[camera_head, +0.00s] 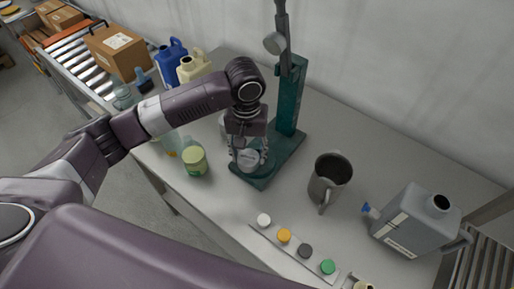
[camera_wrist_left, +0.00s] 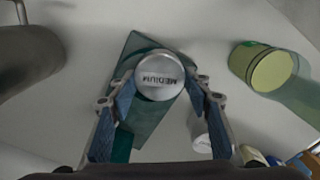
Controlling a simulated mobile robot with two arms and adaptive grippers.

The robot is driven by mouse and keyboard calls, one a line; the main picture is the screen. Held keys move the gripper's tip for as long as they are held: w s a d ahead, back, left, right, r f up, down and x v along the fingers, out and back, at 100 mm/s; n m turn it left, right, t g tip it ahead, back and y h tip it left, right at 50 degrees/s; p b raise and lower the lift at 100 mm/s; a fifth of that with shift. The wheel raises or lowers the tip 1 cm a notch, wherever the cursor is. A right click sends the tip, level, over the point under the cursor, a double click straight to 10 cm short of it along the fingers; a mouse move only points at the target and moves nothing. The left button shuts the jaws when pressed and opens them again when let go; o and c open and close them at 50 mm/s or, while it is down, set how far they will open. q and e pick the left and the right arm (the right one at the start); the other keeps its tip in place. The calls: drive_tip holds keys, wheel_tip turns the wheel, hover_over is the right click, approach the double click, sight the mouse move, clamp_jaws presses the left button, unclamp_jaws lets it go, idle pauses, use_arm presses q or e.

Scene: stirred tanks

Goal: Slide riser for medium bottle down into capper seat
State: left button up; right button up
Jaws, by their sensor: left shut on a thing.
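The riser for the medium bottle (camera_head: 249,159) is a short silver-grey cylinder. In the left wrist view the riser (camera_wrist_left: 158,77) shows its round top, marked "MEDIUM", between the fingers. My left gripper (camera_head: 247,152) is shut on it from above; its two fingers (camera_wrist_left: 160,90) flank the riser. The capper (camera_head: 289,95) is a dark green press with an upright column and a flat base (camera_head: 262,178). The riser is over the front part of that base. The seat is hidden by the riser and fingers, and I cannot tell whether the riser touches it. My right gripper is not in view.
Another pale cylinder (camera_wrist_left: 202,134) stands beside the base. A steel jug (camera_head: 329,180) and a grey canister (camera_head: 416,221) stand to the right. A strip of coloured caps (camera_head: 305,250) lies in front.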

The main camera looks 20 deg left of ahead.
sight(257, 156)
use_arm(q)
drive_tip(key=w, duration=0.1)
drive_tip(key=w+d, duration=0.1)
drive_tip(key=w, duration=0.1)
drive_tip(key=shift+w+d+p, duration=0.25)
drive_tip(key=shift+w+p, duration=0.1)
drive_tip(key=shift+w, duration=0.05)
wheel_tip(257, 156, down, 3)
drive_tip(key=shift+a+f+p, duration=0.1)
drive_tip(key=shift+f+p, duration=0.1)
drive_tip(key=shift+p, duration=0.5)
drive_tip(key=shift+s+f, duration=0.1)
drive_tip(key=shift+f, duration=0.2)
drive_tip(key=shift+s+f, duration=0.35)
drive_tip(key=shift+f, duration=0.05)
drive_tip(key=o, duration=1.2)
drive_tip(key=shift+f, duration=0.1)
drive_tip(key=shift+c, duration=0.2)
drive_tip(key=shift+o, duration=1.1)
drive_tip(key=shift+w+f, duration=0.1)
drive_tip(key=shift+w, duration=0.2)
